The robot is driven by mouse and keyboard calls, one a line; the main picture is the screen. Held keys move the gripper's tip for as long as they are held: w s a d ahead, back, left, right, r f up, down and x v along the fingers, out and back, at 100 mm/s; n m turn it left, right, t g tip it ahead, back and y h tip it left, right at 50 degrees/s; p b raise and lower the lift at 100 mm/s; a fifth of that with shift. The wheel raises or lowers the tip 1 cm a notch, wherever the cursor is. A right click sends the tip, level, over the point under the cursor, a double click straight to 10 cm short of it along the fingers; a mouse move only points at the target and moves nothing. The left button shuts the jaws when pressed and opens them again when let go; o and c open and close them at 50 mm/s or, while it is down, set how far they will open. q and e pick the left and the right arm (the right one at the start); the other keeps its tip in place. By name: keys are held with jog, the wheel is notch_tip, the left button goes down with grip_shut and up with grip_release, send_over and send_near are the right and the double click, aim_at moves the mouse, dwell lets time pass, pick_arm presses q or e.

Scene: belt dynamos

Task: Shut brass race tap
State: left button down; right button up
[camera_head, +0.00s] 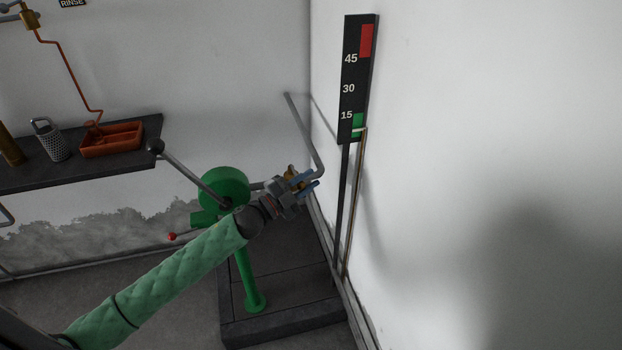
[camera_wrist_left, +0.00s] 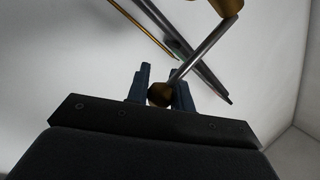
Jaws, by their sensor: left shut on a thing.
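The brass race tap (camera_head: 292,173) sits by the green machine near the room's corner, largely hidden behind my left gripper in the head view. In the left wrist view its brass body (camera_wrist_left: 228,6) is at the top edge, and a grey lever (camera_wrist_left: 200,50) runs down from it to a brown-brass knob (camera_wrist_left: 160,94). My left gripper (camera_head: 311,185) has blue fingers, shut on that knob. The fingers (camera_wrist_left: 161,90) stand on either side of it in the left wrist view. My right gripper is not in view.
A gauge board (camera_head: 352,95) is at the right wall. A grey pipe (camera_head: 304,125) bends above the gripper. A shelf (camera_head: 40,181) holds an orange tray (camera_head: 112,152) and a grater (camera_head: 50,140).

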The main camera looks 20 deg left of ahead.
pick_arm(q)
jog(key=shift+s+a+f+m+g+h, duration=0.1)
jog(key=shift+s+a+m+g+h, duration=0.15)
jog(key=shift+m+g+h, duration=0.35)
jog(key=c, duration=1.2)
grip_release()
jog(key=shift+c, duration=0.2)
jog(key=shift+s+a, duration=0.1)
